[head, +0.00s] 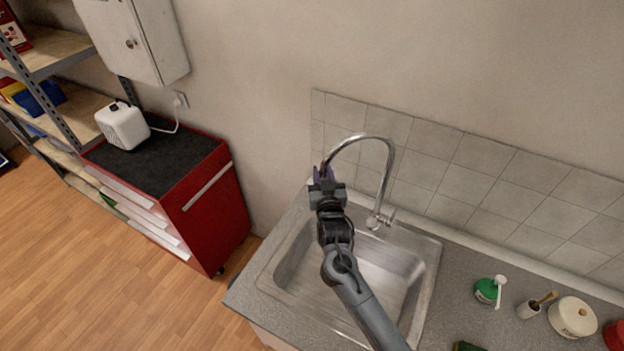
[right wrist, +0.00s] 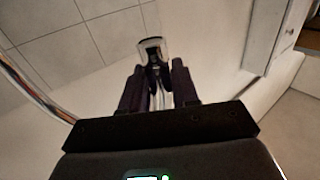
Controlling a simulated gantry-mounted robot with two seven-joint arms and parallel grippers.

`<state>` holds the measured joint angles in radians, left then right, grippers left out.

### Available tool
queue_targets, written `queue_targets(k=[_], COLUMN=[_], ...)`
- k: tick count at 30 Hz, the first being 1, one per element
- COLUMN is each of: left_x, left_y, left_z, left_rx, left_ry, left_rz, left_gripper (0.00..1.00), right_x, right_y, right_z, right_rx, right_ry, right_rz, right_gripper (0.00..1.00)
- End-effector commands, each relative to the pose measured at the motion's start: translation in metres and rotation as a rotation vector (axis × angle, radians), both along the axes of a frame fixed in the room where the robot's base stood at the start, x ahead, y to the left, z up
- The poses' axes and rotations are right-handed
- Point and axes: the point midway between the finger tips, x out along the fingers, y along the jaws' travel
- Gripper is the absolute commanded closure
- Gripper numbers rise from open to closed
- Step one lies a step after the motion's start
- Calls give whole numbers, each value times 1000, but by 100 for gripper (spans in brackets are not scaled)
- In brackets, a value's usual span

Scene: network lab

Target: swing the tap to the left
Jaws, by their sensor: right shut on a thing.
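The tap (head: 391,165) is a tall chrome gooseneck standing at the back of the steel sink (head: 379,262). Its spout arches to the left of its base in the head view. My right gripper (head: 324,174) is at the spout's outer end and is shut on it. In the right wrist view the two dark fingers of my right gripper (right wrist: 159,85) stand on either side of the shiny spout end (right wrist: 152,48). My left gripper is not in view.
A grey counter (head: 462,290) surrounds the sink. A green container (head: 486,291), a small white pot with a brush (head: 529,309) and a cream round container (head: 572,317) stand at the right. A tiled wall (head: 465,185) is behind. A red cabinet (head: 215,205) stands left.

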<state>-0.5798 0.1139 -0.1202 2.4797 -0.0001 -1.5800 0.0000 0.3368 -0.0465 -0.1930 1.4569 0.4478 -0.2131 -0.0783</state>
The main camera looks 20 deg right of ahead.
Motion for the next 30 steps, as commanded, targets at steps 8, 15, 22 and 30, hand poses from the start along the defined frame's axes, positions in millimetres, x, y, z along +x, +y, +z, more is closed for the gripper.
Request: queue_targets(k=[8, 15, 22, 30], left_x=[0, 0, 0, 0], left_y=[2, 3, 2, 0], left_z=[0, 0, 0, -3], left_rx=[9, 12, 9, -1], left_ry=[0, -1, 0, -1], left_rz=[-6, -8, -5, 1], left_gripper=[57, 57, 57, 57], right_x=[1, 1, 1, -13], right_y=[1, 0, -1, 2], right_z=[2, 2, 1, -1], right_rx=[-3, -3, -1, 0], right_ry=[-1, -2, -1, 0], right_rz=[4, 3, 0, -1], right_gripper=[100, 54, 54, 54])
